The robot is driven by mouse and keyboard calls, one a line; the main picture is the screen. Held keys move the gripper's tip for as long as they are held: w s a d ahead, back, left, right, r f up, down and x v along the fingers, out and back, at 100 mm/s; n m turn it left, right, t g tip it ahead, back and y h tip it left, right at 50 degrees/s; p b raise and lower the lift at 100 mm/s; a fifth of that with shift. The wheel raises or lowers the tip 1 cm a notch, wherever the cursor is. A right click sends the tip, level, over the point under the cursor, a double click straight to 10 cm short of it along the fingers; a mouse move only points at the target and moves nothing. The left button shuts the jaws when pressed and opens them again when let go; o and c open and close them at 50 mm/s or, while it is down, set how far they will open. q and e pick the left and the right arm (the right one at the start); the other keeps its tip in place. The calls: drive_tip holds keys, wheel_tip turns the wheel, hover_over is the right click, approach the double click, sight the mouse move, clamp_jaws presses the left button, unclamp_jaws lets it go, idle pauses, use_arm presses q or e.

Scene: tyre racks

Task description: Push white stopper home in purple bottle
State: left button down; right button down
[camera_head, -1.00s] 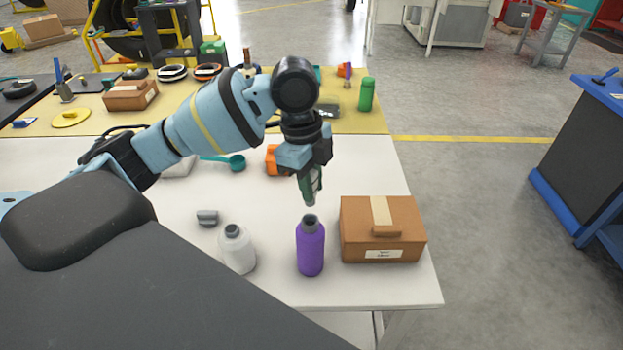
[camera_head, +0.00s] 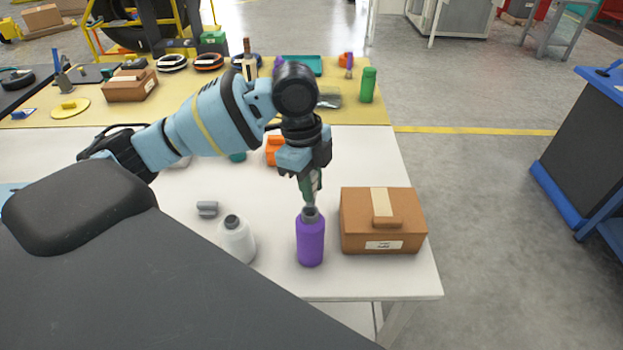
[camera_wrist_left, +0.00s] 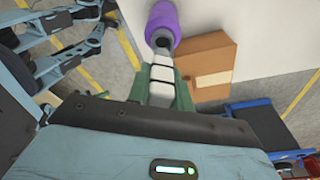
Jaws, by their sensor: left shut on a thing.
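The purple bottle (camera_head: 310,243) stands upright on the white table, with a grey neck and a dark mouth. My left gripper (camera_head: 311,190) is right above it, pointing down, its green fingers shut on the white stopper (camera_head: 312,203). In the head view the stopper's lower end meets or nearly meets the bottle's mouth; I cannot tell whether it is inside. In the left wrist view the pale stopper (camera_wrist_left: 162,75) lies between the fingers, lined up with the neck of the purple bottle (camera_wrist_left: 163,22). The fingers hide part of the stopper. My right gripper is not in view.
A brown box (camera_head: 382,222) stands close to the right of the purple bottle. A white bottle (camera_head: 237,242) stands to its left, with a small grey piece (camera_head: 207,209) behind. An orange object (camera_head: 275,150) lies farther back. The table's front edge is near.

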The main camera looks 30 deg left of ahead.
use_arm(q)
drive_tip(key=shift+f, duration=2.2)
drive_tip(key=c, duration=0.6)
unclamp_jaws()
drive_tip(key=shift+r, duration=0.15)
drive_tip(key=shift+a+r, duration=0.25)
drive_tip(key=shift+r, duration=1.35)
drive_tip(key=shift+a+r, duration=0.25)
drive_tip(key=shift+r, duration=1.4)
drive_tip(key=shift+a+r, duration=0.25)
drive_tip(key=shift+r, duration=1.35)
